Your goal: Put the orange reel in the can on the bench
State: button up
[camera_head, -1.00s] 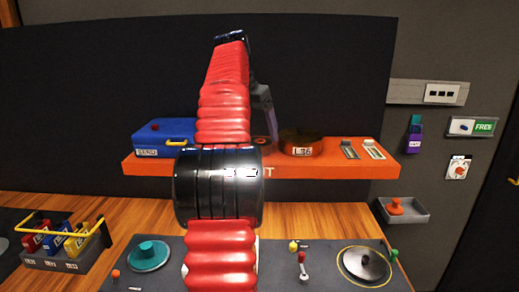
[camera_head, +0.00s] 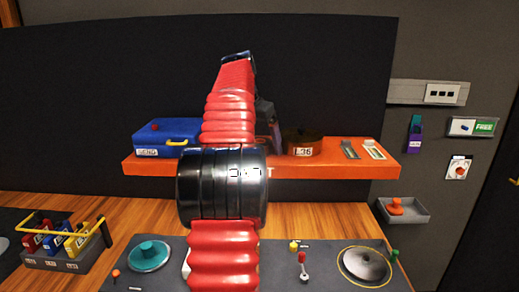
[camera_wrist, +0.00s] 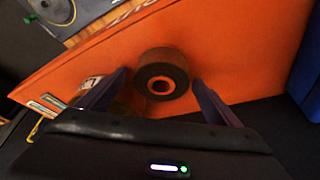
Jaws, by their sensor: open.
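The orange reel (camera_wrist: 176,71), dark brown outside with an orange core, stands on the orange shelf in the wrist view. My gripper (camera_wrist: 160,88) is open and empty. Its two fingers point towards the reel, one on each side in the picture; I cannot tell whether they touch it. In the head view my arm hides the reel. A round brown can (camera_head: 301,142) labelled L36 stands on the shelf right of my gripper. In the wrist view it is mostly hidden behind the left finger.
The orange shelf (camera_head: 215,171) also holds a blue box (camera_head: 165,133) at left and small metal pieces (camera_head: 373,149) at right. Below lie the wooden bench (camera_head: 330,217) and a control panel with knobs (camera_head: 364,264). A grey tray (camera_head: 413,213) hangs at right.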

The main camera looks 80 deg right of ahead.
jog(key=shift+c, duration=0.2)
jog(key=c, duration=1.2)
jog(key=shift+r, duration=0.15)
jog(key=shift+c, duration=0.2)
notch_tip(320, 180, up, 10)
jog(key=shift+f, duration=0.25)
dwell(0.6)
